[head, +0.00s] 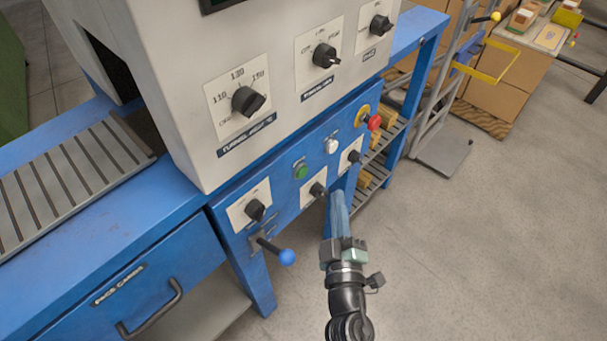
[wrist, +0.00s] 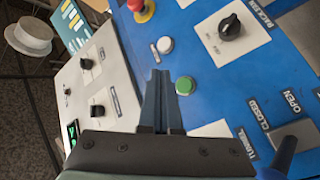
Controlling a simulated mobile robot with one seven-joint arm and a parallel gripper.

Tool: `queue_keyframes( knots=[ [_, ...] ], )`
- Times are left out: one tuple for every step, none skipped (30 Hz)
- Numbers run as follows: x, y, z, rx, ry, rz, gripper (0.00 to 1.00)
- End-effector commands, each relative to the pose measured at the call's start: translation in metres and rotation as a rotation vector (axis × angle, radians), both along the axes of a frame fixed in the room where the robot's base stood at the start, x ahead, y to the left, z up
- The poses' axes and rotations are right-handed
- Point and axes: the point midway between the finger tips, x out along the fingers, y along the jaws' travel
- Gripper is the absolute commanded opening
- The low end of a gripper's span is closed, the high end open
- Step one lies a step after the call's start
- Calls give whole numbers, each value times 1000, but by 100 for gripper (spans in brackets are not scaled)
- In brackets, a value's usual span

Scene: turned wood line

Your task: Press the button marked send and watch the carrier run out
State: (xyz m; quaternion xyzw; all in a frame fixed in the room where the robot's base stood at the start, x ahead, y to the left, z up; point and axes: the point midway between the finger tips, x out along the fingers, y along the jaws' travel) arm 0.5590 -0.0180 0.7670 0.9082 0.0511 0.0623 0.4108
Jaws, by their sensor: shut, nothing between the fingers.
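A green button (head: 301,170) and a white button (head: 331,146) sit on the blue front panel (head: 285,195), below the grey housing. Their small labels are too small to read, so I cannot tell which is marked send. In the wrist view the green button (wrist: 185,86) is just right of my fingertips, and the white button (wrist: 165,45) is beyond them. My gripper (head: 337,194) is shut and empty, in front of the panel's lower right part; it also shows in the wrist view (wrist: 160,76). No contact with a button is visible. I cannot make out a carrier.
A red mushroom button (head: 374,123) is right of the white one. Black knobs (head: 255,210) line the panel below. A lever with a blue knob (head: 286,256) sticks out lower left. A slatted roller bed (head: 70,195) leads to a dark opening.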

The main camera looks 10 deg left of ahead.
Motion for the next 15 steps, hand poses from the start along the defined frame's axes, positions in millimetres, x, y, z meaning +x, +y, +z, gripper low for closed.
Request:
queue_keyframes(
  knots=[
    [5, 8, -3, 0, -3, 4, 0],
    [8, 11, -3, -1, -3, 3, 0],
    [12, 16, -3, -1, -3, 3, 0],
    [14, 19, -3, -1, -3, 3, 0],
    [16, 23, -3, -1, -2, 4, 0],
    [19, 27, -3, -1, -3, 3, 0],
    [21, 30, -2, -1, -3, 3, 0],
    [24, 33, -2, -1, -3, 3, 0],
    [26, 36, -2, 1, -2, 3, 0],
    [28, 38, -2, 1, -2, 2, 0],
    [29, 40, -2, 1, -1, 2, 0],
    [31, 42, -1, 1, -2, 1, 0],
    [32, 44, -1, 0, -2, 1, 0],
    [33, 45, -1, 0, -1, 2, 0],
    [34, 47, -1, 0, -1, 1, 0]
  ],
)
